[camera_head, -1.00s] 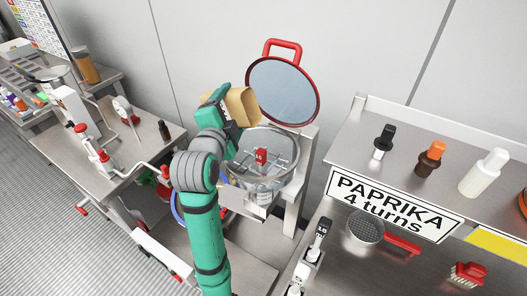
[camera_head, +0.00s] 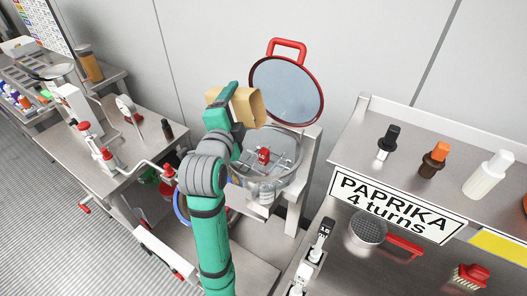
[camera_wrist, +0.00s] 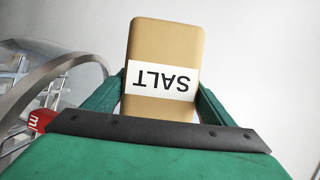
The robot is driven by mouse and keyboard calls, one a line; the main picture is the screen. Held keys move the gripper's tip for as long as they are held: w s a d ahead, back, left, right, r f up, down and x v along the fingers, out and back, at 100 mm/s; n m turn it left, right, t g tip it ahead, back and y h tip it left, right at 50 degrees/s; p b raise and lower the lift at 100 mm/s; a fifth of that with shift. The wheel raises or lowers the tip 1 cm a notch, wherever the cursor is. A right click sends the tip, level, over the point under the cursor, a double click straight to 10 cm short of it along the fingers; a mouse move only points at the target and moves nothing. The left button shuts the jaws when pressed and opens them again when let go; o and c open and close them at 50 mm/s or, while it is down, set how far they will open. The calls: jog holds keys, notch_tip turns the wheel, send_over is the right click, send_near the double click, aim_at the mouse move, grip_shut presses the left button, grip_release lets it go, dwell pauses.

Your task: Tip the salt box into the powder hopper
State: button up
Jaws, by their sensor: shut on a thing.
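The salt box (camera_head: 250,106) is a tan carton held in my gripper (camera_head: 229,105), above the back left rim of an open round metal drum (camera_head: 292,165). In the wrist view the salt box (camera_wrist: 166,45) sits between my two green fingers, its white SALT label upside down. My gripper is shut on it. The drum has paddle bars and a red tag (camera_head: 263,155) inside. I cannot tell for certain which vessel is the powder hopper. The box's opening and contents are hidden.
The drum's round lid (camera_head: 287,88) with a red handle stands open behind it. A right bench holds several shakers, a sieve (camera_head: 367,229) and a PAPRIKA 4 turns sign (camera_head: 397,204). A left bench has a red-handled crank (camera_head: 140,166) near my arm.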

aim_at(248, 109)
jog(key=shift+d+r, duration=0.15)
jog(key=shift+d, duration=0.65)
jog(key=shift+s+a, duration=0.1)
jog(key=shift+s+d+r+m, duration=0.15)
jog(key=shift+s+d+m, duration=0.1)
jog(key=shift+m, duration=0.25)
jog(key=shift+s+d+f+m+t, duration=0.1)
jog(key=shift+d+f+m+t, duration=0.25)
jog(key=shift+m, duration=0.35)
jog(key=shift+s+d+r+m+t, duration=0.1)
jog(key=shift+r+m+t, duration=0.15)
jog(key=shift+m, duration=0.05)
jog(key=shift+s, duration=0.1)
